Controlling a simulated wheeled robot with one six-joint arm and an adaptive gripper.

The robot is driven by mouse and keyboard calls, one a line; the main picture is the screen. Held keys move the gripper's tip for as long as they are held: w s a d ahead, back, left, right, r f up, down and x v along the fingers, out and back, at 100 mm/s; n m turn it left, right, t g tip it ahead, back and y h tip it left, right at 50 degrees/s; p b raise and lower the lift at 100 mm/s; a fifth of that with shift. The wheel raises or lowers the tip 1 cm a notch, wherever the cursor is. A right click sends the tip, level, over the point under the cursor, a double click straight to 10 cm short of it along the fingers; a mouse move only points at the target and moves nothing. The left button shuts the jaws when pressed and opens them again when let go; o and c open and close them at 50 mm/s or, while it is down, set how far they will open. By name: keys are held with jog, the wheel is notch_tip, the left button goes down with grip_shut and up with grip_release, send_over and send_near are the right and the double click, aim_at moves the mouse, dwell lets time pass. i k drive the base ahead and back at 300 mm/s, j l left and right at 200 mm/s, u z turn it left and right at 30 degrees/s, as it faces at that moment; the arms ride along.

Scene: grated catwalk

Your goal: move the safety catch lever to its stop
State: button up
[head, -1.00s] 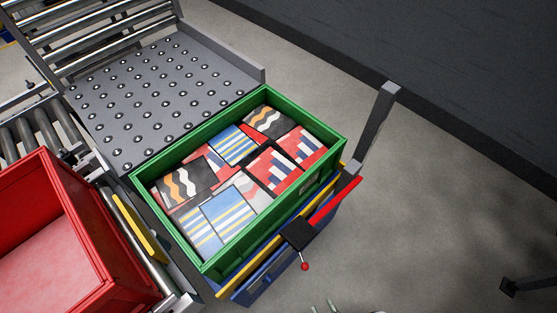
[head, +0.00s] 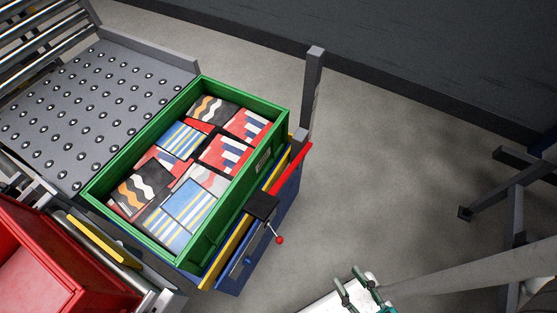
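A small lever with a red ball knob (head: 279,240) sticks out from a black block (head: 262,207) on the side of the blue and yellow end piece. A red bar (head: 291,168) runs from the block up toward the grey post. I cannot tell for certain which of these is the safety catch lever; the knobbed one looks most like a handle. My gripper (head: 347,276) is at the bottom of the head view, below and right of the red knob and apart from it. Its two fingers are spread with nothing visible between them.
A green crate (head: 185,252) of patterned boxes stands beside the end piece. A red bin (head: 45,262) is at lower left, and a ball-transfer table (head: 100,95) behind. A grey post (head: 313,95) rises near the crate corner. Open concrete floor (head: 390,170) lies to the right.

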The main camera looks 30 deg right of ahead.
aim_at(280, 239)
jog(key=k+u, duration=0.1)
jog(key=k, duration=1)
jog(key=l, duration=0.1)
